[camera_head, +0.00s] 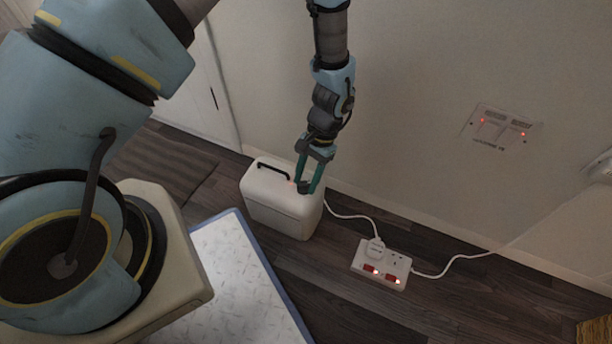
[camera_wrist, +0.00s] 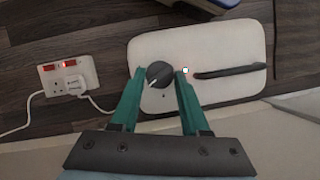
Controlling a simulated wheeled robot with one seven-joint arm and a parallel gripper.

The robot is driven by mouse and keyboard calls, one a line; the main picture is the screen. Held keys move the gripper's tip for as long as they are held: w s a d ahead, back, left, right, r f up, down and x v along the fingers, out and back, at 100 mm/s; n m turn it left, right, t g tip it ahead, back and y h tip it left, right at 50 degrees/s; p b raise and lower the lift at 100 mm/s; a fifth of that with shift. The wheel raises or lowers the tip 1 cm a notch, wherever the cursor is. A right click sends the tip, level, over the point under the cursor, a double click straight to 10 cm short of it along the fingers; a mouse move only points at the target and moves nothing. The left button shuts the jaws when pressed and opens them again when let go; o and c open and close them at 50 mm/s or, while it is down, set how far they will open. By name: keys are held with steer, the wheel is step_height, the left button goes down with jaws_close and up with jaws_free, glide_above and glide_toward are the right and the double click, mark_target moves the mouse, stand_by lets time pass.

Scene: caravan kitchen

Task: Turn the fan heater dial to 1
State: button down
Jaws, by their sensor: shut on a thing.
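The fan heater (camera_head: 272,208) is a white box with a black handle, standing on the floor by the wall. Its top (camera_wrist: 215,45) fills the middle of the wrist view. The round dark dial (camera_wrist: 159,74) is on the top, left of the handle in the wrist view. A pale mark on it points down and left; I cannot read any numbers. A small lit red-white light shows just right of the dial. My gripper (camera_head: 306,189), with green fingers, points down onto the heater top. In the wrist view my gripper (camera_wrist: 160,73) is shut on the dial, one finger each side.
A white socket strip (camera_head: 381,265) with red lit switches and a plug lies on the floor right of the heater. White cables run from it. The wall is close behind the heater. A pale blue-edged panel (camera_head: 235,275) lies in front.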

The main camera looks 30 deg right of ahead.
stand_by(0.3)
steer(key=shift+c, duration=2)
jaws_free()
steer(key=s+p+v, duration=0.1)
steer(key=p+v, duration=0.1)
steer(key=v, duration=0.5)
steer(key=shift+w+r, duration=0.25)
steer(key=shift+w, duration=0.3)
steer(key=shift+d, duration=0.1)
